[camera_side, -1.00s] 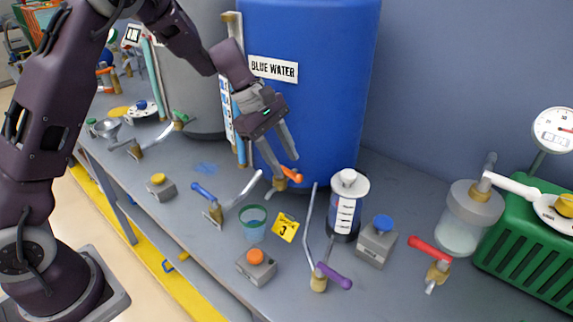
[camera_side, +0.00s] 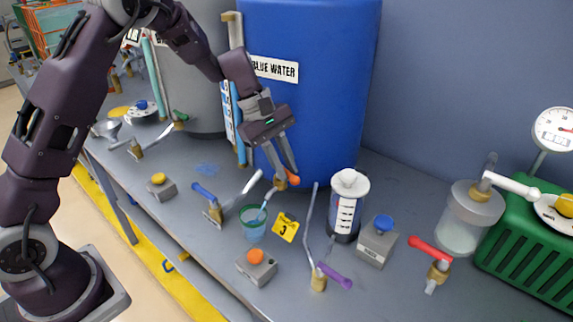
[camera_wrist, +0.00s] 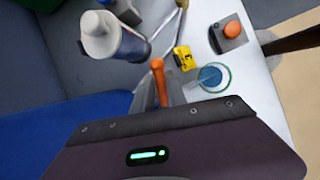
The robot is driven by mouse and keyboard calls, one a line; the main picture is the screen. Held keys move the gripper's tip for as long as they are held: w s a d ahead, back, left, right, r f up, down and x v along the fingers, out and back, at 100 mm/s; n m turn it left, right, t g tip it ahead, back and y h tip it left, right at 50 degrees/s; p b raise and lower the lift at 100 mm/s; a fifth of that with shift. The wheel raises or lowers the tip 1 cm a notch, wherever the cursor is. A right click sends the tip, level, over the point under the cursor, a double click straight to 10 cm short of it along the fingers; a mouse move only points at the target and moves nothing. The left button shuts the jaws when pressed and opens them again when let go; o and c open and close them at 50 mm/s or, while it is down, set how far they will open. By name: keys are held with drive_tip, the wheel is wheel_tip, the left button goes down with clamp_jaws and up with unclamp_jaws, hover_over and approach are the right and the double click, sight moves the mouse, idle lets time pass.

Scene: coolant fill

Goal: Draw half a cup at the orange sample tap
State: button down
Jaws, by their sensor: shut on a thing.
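The orange tap handle (camera_side: 293,180) is on the brass tap at the foot of the blue barrel (camera_side: 310,100) labelled BLUE WATER. My gripper (camera_side: 284,176) is shut on this handle; the handle also shows between the fingers in the wrist view (camera_wrist: 158,75). The clear cup (camera_side: 253,231) with a green rim stands upright on the bench below the tap's spout. A pale blue stream runs from the spout into the cup. The wrist view shows blue liquid inside the cup (camera_wrist: 222,86); its exact level is hard to tell.
A yellow tag marked 3 (camera_side: 286,227) lies right of the cup. A grey box with an orange button (camera_side: 257,265) is in front. A blue-handled tap (camera_side: 208,203) is left, a purple-handled tap (camera_side: 328,279) right. A white-capped cylinder (camera_side: 347,205) stands behind.

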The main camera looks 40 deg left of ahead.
drive_tip(key=c, duration=1.3)
unclamp_jaws()
drive_tip(key=shift+c, duration=0.2)
drive_tip(key=shift+r, duration=0.1)
drive_tip(key=s+r+m+t+y, duration=0.1)
drive_tip(key=s+r+m, duration=0.5)
drive_tip(key=s+r, duration=0.85)
drive_tip(key=s+a+m+t+y, duration=0.2)
drive_tip(key=s+m, duration=0.7)
drive_tip(key=s, duration=0.7)
drive_tip(key=shift+s+r+t+y, duration=0.2)
drive_tip(key=shift+r+t+y, duration=0.1)
drive_tip(key=shift+t+y, duration=0.5)
